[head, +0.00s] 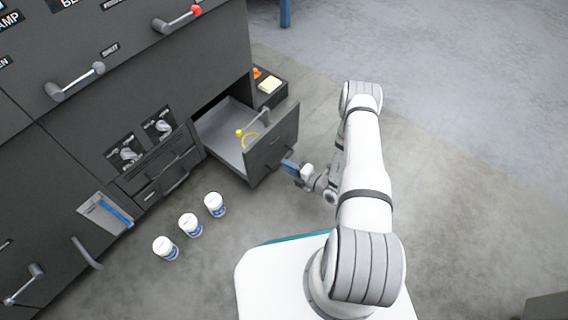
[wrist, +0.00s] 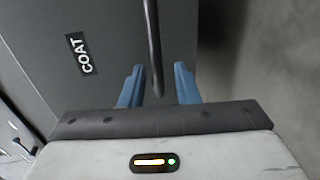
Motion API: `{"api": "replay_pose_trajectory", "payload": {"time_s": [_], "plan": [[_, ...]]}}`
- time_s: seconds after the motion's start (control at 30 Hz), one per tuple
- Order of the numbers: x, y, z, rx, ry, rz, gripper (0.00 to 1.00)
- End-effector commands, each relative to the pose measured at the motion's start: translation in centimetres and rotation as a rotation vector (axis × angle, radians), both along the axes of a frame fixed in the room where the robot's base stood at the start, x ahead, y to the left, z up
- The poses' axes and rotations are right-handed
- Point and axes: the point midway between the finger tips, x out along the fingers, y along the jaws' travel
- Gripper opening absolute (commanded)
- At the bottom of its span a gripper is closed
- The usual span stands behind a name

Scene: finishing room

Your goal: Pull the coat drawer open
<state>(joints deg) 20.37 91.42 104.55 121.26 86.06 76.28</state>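The coat drawer (head: 272,150) stands pulled out of the dark cabinet, and its grey inside shows in the head view. Its front, with the COAT label (wrist: 82,55), fills the left of the wrist view. My gripper (head: 288,165) is at the outer face of this front. In the wrist view its two blue fingers (wrist: 160,82) are apart, with the dark bar handle (wrist: 153,42) between them. Gaps show on both sides of the bar. In the head view the gripper mostly hides the handle.
A bar with a yellow knob (head: 239,132) and a yellow curved piece show at the drawer. Three white jars (head: 191,225) stand on the floor left of it. A dark box (head: 267,91) with a pale block is behind it. Floor to the right is clear.

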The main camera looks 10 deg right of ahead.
Motion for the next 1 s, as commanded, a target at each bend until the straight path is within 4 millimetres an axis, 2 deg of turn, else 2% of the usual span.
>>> {"api": "replay_pose_trajectory", "payload": {"time_s": [0.13, 0.33, 1.0], "plan": [[-2.0, -1.7, 0.8, 0.001, 0.004, -0.005, 0.28], [-3.5, -2.9, 1.0, 0.0, 0.003, -0.001, 0.28], [-3.6, -3.1, 1.4, -0.003, -0.004, 0.008, 0.28]]}}
